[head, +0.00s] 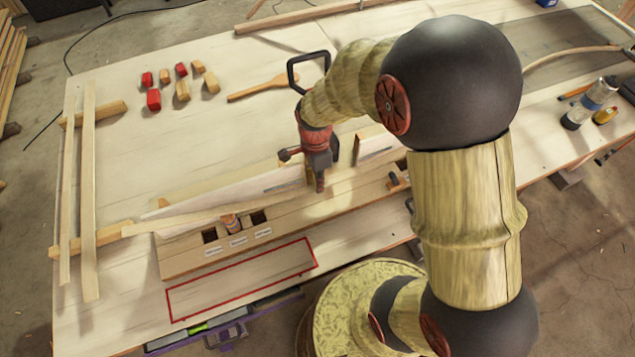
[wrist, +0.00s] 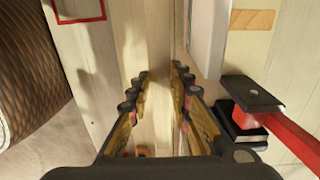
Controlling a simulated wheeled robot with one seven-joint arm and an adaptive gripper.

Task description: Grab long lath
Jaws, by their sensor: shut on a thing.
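A long pale lath (head: 200,217), slightly bent, runs across the wooden rack (head: 200,262) from the left side toward my gripper. My gripper (head: 319,185) points down near the right part of the rack and is shut on this lath. In the wrist view the fingers (wrist: 160,75) stand on both sides of the pale lath (wrist: 159,115), which runs away between them. My arm hides part of the lath's right end in the head view.
Two other laths (head: 88,190) lie across wooden blocks (head: 108,112) at the left. Red and wooden blocks (head: 153,99) and a wooden spoon (head: 258,87) lie at the back. A red-outlined rectangle (head: 240,278) marks bare table in front.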

